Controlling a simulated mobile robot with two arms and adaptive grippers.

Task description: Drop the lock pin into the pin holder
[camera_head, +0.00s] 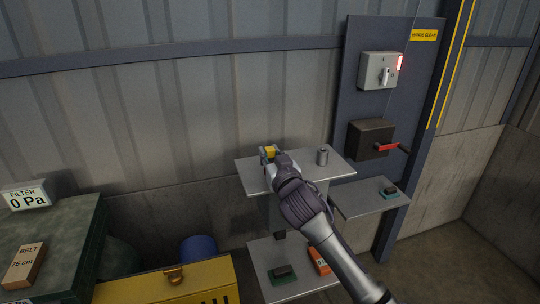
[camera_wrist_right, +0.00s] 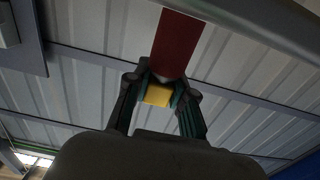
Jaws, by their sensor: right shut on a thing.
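My right gripper (camera_head: 268,155) is shut on a yellow piece (camera_head: 270,152), which I take to be the lock pin, above the left part of the upper grey shelf (camera_head: 248,178). In the right wrist view, the yellow piece (camera_wrist_right: 158,95) sits between the two fingers (camera_wrist_right: 160,98), with a dark red strip (camera_wrist_right: 176,42) beyond it. I cannot tell whether the strip belongs to the piece. A small grey cylinder (camera_head: 322,157) stands upright on the shelf, right of the gripper and apart from it; it may be the pin holder. My left gripper is not in view.
A dark panel carries a grey switch box (camera_head: 377,70) and a black box (camera_head: 368,139) with a red handle (camera_head: 387,147). A lower side shelf (camera_head: 363,204) holds a small dark block (camera_head: 390,191). A yellow chest (camera_head: 165,292) and green cabinet (camera_head: 70,245) stand left.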

